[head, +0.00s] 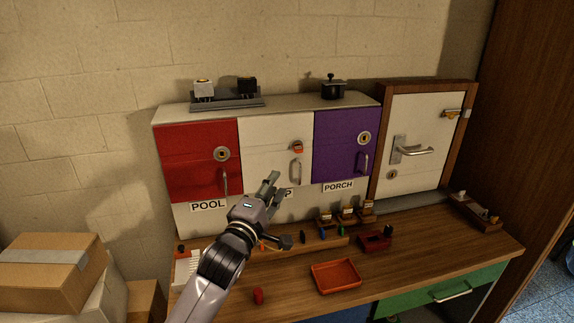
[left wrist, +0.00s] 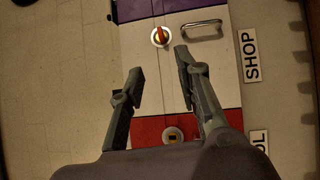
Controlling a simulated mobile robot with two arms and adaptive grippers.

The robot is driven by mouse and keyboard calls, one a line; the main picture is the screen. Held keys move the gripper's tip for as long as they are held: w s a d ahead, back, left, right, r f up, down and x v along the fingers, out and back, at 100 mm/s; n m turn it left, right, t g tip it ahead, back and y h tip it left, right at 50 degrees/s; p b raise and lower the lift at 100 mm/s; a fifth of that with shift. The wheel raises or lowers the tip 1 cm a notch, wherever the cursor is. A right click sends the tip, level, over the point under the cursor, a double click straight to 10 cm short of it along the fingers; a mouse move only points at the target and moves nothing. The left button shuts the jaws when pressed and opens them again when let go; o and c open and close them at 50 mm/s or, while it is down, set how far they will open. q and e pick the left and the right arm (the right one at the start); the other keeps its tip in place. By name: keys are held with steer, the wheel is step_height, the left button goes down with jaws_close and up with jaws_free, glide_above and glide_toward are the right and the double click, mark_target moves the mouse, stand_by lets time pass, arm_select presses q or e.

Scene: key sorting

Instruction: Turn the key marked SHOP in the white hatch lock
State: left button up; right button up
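The white hatch (head: 262,160) is the middle door of the cabinet, between the red and purple doors. A red-orange key (head: 297,149) sits in its lock; in the left wrist view the key (left wrist: 161,36) shows red and yellow inside the round lock plate. No marking on the key can be read. The SHOP label (left wrist: 249,55) is clear in the left wrist view and mostly hidden behind my gripper in the head view. My left gripper (head: 275,186) is open and empty, in front of the white hatch, below and left of the lock. My right gripper is out of view.
Red (head: 190,178) and purple (head: 340,135) doors flank the hatch. The hatch handle (head: 296,172) is just below the lock. A wooden rack (head: 325,242) with coloured keys, a dark red block (head: 375,241), an orange tray (head: 336,265) and a red object (head: 258,296) are on the bench.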

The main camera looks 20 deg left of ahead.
mark_target(297, 147)
arm_select(q)
steer(key=w+r+p, duration=0.1)
steer(key=w+p, duration=0.2)
steer(key=w, duration=1.2)
steer(key=shift+w+d, duration=0.15)
steer(key=shift+d, duration=0.05)
steer(key=shift+c, duration=0.8)
jaws_close()
